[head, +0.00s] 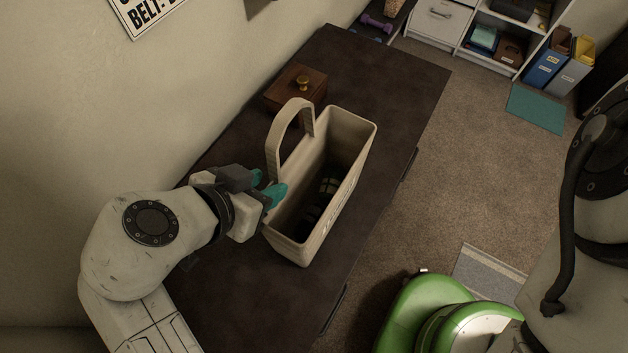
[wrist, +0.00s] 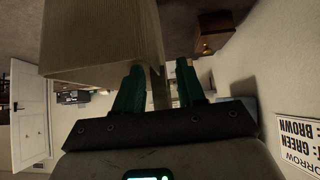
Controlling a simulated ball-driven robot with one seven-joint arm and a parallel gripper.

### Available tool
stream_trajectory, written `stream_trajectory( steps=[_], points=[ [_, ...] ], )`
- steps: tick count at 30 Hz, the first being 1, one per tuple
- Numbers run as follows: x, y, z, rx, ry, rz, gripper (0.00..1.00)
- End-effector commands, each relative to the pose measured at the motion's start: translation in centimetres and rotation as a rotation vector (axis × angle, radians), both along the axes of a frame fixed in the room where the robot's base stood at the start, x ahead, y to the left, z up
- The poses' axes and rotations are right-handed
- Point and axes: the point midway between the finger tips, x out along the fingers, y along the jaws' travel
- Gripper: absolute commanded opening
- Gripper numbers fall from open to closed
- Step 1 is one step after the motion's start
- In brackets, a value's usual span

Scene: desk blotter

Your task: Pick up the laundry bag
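The laundry bag (head: 345,187) is a beige, open-topped, long tote with one tall loop handle, standing upright on the dark desk. Dark striped items show inside it. My gripper (head: 264,183) is at its left side, by the foot of the handle. In the wrist view the bag (wrist: 95,40) fills the upper left, and a thin beige strip of it shows between my two teal fingers (wrist: 157,68). The fingers are apart, with a visible gap beside the strip. Whether a finger touches the bag is hard to tell.
A brown wooden box with a brass knob (head: 296,87) stands behind the bag, close to the handle. The wall (head: 110,110) runs along the left. The dark desk (head: 385,75) is clear toward the back right. Shelves with binders (head: 549,61) stand beyond the carpet.

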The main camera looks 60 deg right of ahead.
Motion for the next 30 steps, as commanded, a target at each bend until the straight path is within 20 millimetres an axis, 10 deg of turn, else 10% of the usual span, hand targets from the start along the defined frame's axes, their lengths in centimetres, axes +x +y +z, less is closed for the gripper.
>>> stream_trajectory(
  steps=[17, 30],
  points=[
    [-0.4, -2.7, -3.0, 0.000, 0.000, 0.001, 0.39],
    [-0.4, -2.6, -2.9, 0.000, 0.001, 0.002, 0.00]
  ],
)
